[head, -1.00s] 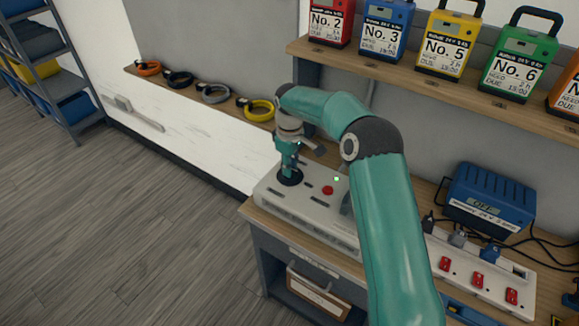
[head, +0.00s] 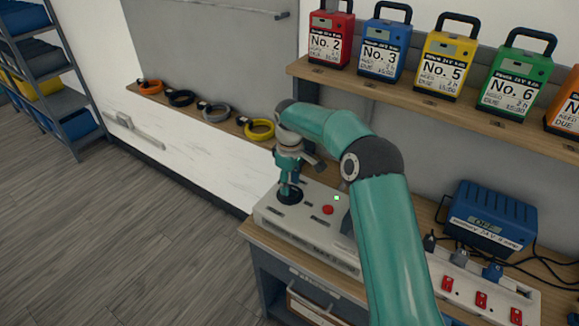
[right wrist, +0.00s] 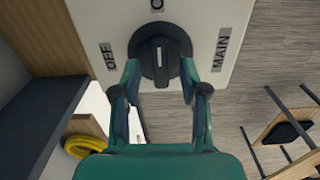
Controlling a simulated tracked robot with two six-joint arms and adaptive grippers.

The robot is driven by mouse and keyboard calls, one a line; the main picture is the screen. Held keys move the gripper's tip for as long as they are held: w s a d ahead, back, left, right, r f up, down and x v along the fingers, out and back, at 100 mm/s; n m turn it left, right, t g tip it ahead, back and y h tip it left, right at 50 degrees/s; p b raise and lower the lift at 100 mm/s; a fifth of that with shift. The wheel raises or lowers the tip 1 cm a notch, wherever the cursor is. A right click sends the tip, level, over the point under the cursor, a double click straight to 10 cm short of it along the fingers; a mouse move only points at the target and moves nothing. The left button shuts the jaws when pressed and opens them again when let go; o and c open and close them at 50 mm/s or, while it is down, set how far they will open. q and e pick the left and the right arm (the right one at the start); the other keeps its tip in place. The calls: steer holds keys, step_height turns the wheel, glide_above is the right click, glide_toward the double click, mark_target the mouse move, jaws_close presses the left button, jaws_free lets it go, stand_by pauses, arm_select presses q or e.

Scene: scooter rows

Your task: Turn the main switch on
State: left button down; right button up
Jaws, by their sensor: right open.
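The main switch is a black rotary knob on a round black base (right wrist: 160,52) on a pale control box (head: 310,232). My left gripper is out of view.
A blue charger (head: 491,215) and a power strip with red switches (head: 481,299) stand to the right. A shelf (head: 435,102) of numbered packs runs above. Cable coils (head: 216,113) sit on a ledge.

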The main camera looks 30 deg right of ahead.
step_height(320, 180, up, 11)
stand_by(0.3)
steer(key=shift+f, duration=0.1)
stand_by(0.4)
